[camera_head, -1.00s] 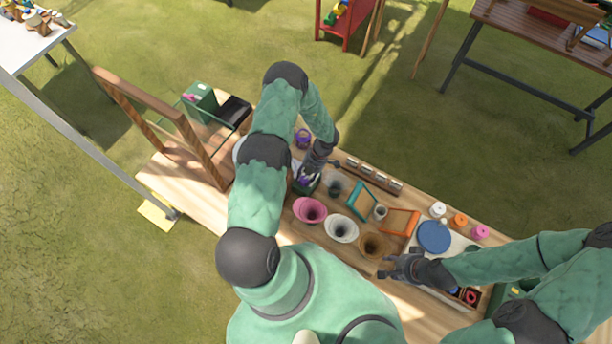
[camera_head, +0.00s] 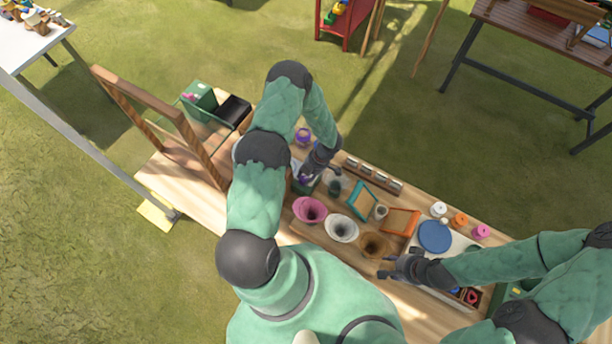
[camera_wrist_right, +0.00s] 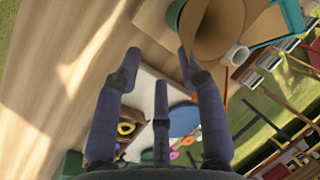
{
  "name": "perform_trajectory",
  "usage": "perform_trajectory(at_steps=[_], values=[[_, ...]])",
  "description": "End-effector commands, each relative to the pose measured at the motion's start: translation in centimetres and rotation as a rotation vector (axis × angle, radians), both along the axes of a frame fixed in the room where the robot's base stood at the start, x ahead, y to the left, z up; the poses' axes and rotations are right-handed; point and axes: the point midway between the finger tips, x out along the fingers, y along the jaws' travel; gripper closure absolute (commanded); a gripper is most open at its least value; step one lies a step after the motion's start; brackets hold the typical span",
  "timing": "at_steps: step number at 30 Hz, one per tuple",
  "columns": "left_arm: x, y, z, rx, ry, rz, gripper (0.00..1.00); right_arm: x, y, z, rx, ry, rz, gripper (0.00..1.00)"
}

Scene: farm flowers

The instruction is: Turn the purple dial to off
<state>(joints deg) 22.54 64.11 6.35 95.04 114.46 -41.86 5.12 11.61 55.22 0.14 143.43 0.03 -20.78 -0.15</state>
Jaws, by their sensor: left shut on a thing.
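A small green box (camera_head: 297,187) stands on the wooden table, mostly hidden behind my left arm. A purple dial (camera_head: 305,178) shows in part at its top. My left gripper (camera_head: 313,174) points down at it and is shut on it; the fingers hide most of the dial, so its setting cannot be read. My right gripper (camera_head: 390,268) is empty over the table's front part, near the brown funnel. The right wrist view shows its fingers (camera_wrist_right: 158,62) spread apart.
Pink (camera_head: 309,210), white (camera_head: 341,228) and brown (camera_head: 376,245) funnels stand in a row. Another purple item (camera_head: 303,136) stands behind my left gripper. A wooden frame (camera_head: 165,125) rises at left. A blue disc (camera_head: 434,236) lies at right.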

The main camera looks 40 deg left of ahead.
Motion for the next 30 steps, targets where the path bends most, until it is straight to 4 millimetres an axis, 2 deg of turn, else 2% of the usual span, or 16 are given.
perform_trajectory(at_steps=[2, 3, 13, 17, 30], values=[[-0.2, -0.2, -0.1, -0.003, 0.003, 0.0, 0.98, 0.0, 0.0, 0.0, 0.0, 0.0, 0.0, 0.6], [-0.2, -0.2, -0.1, -0.003, 0.003, 0.0, 0.58, 0.0, 0.0, 0.0, 0.0, 0.0, 0.0, 0.6], [-0.1, -0.1, 0.0, -0.001, 0.001, 0.001, 0.58, 0.0, 0.0, 0.0, 0.0, 0.0, 0.0, 0.6], [0.3, -0.2, 0.7, -0.001, -0.001, 0.0, 0.58, 0.0, 0.0, 0.0, 0.0, 0.0, 0.0, 0.6], [2.8, -2.1, 8.1, -0.001, -0.001, -0.001, 0.58, 0.0, 0.0, 0.0, 0.0, 0.0, 0.0, 0.6]])
